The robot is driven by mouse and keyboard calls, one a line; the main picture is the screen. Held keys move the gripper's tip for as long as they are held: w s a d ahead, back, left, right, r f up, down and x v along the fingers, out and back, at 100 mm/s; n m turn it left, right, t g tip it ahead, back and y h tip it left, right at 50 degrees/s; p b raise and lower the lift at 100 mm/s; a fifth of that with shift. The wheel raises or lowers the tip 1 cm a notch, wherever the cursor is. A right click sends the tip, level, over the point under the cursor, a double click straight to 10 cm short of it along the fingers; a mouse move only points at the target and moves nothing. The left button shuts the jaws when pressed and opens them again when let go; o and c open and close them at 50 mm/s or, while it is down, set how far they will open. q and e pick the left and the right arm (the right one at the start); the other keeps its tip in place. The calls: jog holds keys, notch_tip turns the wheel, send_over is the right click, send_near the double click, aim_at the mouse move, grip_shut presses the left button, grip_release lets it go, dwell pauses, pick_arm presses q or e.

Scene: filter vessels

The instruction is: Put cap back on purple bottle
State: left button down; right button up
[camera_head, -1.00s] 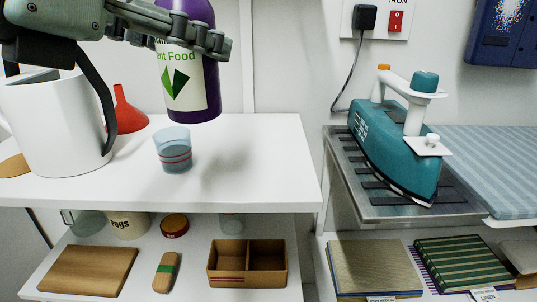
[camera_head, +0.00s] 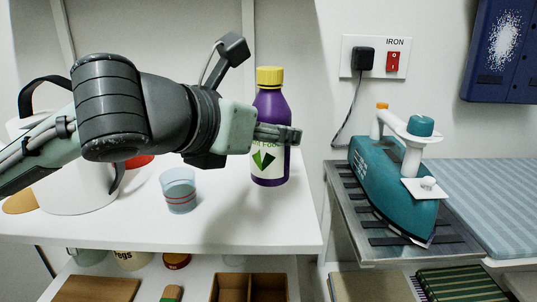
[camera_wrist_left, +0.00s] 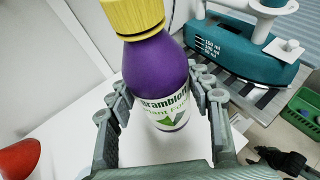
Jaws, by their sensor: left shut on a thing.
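The purple bottle (camera_head: 271,108) has a white and green label and a yellow cap (camera_head: 270,76) on its top. It is upright above the white shelf; I cannot tell whether its base touches the shelf. My left gripper (camera_head: 277,134) is shut on the bottle's body from the left. In the left wrist view the bottle (camera_wrist_left: 155,75) is between the fingers, below the yellow cap (camera_wrist_left: 132,14). I cannot tell how tightly the cap sits. A dark jointed shape, likely my right gripper (camera_wrist_left: 285,160), shows at the wrist view's lower right; its jaws are unclear.
A clear cup (camera_head: 179,190) stands on the white shelf (camera_head: 225,235) left of the bottle. A white container (camera_head: 70,195) and a red funnel (camera_wrist_left: 18,158) are farther left. A teal iron (camera_head: 385,190) rests on the ironing board at right. The shelf front is clear.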

aim_at(259, 157)
pick_arm(q)
notch_tip(259, 157, down, 4)
jog(key=shift+r+b, duration=0.15)
jog(key=shift+b, duration=0.15)
jog(key=shift+f, duration=0.2)
jog(key=c, duration=1.1)
grip_release()
jog(key=shift+f, duration=0.1)
jog(key=o, duration=0.4)
pick_arm(e)
jog(key=shift+d+r, duration=0.1)
jog(key=shift+r, duration=0.6)
